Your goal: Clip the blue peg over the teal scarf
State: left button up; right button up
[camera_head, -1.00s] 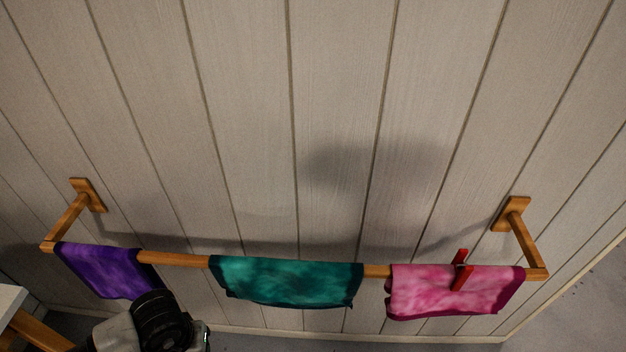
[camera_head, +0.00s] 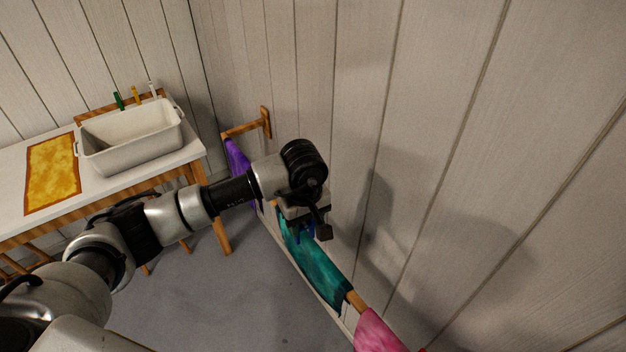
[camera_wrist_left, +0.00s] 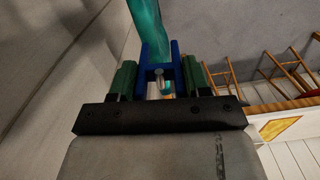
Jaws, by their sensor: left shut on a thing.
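In the left wrist view the peg (camera_wrist_left: 160,72) sits between the green finger pads of the gripper (camera_wrist_left: 158,80). Its two prongs point away from the gripper. The teal scarf (camera_wrist_left: 146,28) shows beyond and between the prong tips. I cannot tell whether the prongs straddle the scarf or stop short of it. My right gripper is in neither view.
The purple scarf (camera_head: 238,165) hangs at the rail's far end, partly behind my arm. The pink scarf (camera_head: 375,332) hangs at the lower edge. A white tub (camera_head: 130,138) and a yellow cloth (camera_head: 52,172) are on the table at left. The wall is close on the right.

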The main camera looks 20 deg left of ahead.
pick_arm(q)
jog(key=shift+n, duration=0.8)
jog(key=r, duration=0.1)
jog(key=w+r, duration=0.2)
jog(key=shift+w+d+r, duration=0.15)
jog(key=shift+d+r, duration=0.2)
jog(key=shift+r, duration=0.05)
jog(key=f, duration=0.1)
jog(key=b, duration=0.2)
send_over(311, 243)
jog(key=shift+f, duration=2.45)
jog(key=shift+f+b, duration=0.6)
jog(key=shift+f, duration=0.65)
jog(key=shift+f+b, duration=1.65)
jog(key=shift+b, duration=0.15)
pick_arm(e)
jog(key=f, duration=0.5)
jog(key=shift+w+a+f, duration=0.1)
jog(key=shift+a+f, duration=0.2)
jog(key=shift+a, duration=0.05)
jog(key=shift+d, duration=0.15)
pick_arm(q)
jog(key=shift+f+b, duration=0.3)
jog(key=shift+b, duration=0.2)
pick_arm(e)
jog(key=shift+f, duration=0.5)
